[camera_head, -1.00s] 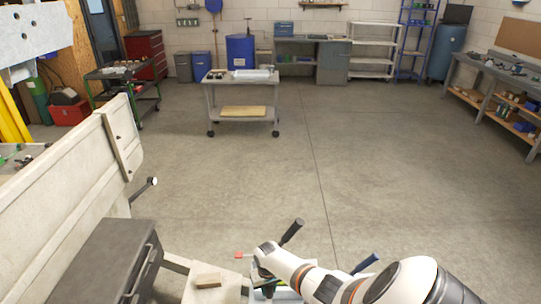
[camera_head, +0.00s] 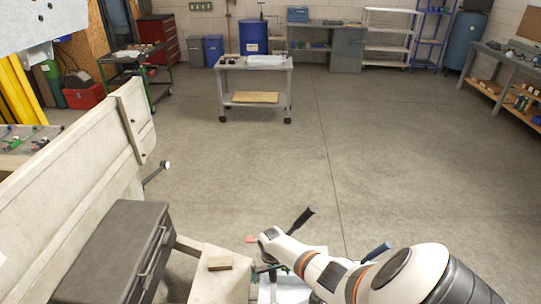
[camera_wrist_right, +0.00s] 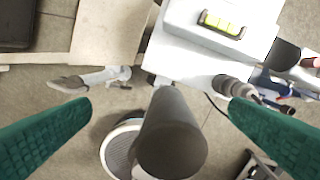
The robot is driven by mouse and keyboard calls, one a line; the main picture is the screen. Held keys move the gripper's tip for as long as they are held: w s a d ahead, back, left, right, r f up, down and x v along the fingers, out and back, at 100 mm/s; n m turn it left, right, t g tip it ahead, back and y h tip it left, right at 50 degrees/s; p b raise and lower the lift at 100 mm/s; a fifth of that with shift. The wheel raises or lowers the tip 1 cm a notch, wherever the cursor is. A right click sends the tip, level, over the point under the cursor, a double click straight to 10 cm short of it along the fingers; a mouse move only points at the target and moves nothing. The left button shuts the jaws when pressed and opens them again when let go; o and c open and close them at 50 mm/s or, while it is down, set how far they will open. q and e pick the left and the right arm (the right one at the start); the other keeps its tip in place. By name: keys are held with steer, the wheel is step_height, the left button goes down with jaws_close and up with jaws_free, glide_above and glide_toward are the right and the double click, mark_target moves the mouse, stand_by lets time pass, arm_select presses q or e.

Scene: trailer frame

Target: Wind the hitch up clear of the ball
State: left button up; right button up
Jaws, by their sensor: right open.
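My right gripper (camera_wrist_right: 158,110) is open in the right wrist view, one green finger on each side. A dark cylindrical grip (camera_wrist_right: 172,145), which looks like the crank handle, points up between the fingers with gaps on both sides. A pale block with a yellow level vial (camera_wrist_right: 222,22) lies beyond it. A round pale disc (camera_wrist_right: 118,150) is partly hidden below the grip. In the head view my right arm reaches in from the lower right and hides most of the hitch area. I cannot make out the ball or the coupling. My left gripper is not in view.
A pale trailer panel (camera_head: 75,170) and dark box (camera_head: 115,250) stand at left. A small wooden block (camera_head: 220,263) lies on the pale frame.

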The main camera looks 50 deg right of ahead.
steer(key=shift+d, duration=0.1)
steer(key=shift+r, duration=4)
